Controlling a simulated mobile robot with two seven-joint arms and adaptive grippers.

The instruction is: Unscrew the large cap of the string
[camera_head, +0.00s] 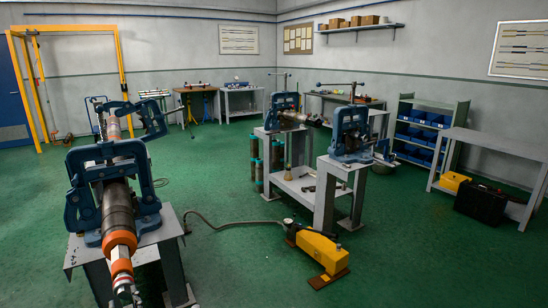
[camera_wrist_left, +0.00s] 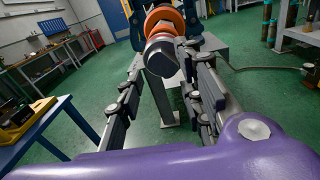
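The string (camera_head: 118,210) is a long dark pipe lying in a blue vise at the left, with orange collars near its close end. In the left wrist view, a rounded dark grey end piece, apparently the large cap (camera_wrist_left: 160,57), sits in front of an orange collar (camera_wrist_left: 165,20). My left gripper (camera_head: 126,294) shows only as a small dark part at the bottom edge of the head view. In the left wrist view its fingers (camera_wrist_left: 163,62) are spread apart, one on each side of the end piece. Contact cannot be told. My right gripper is not in view.
The blue vise (camera_head: 82,200) stands on a grey metal table (camera_head: 172,228). A yellow pump (camera_head: 318,248) with a hose lies on the green floor to the right. More blue vises on grey stands (camera_head: 327,200) are at the centre. Open floor lies between.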

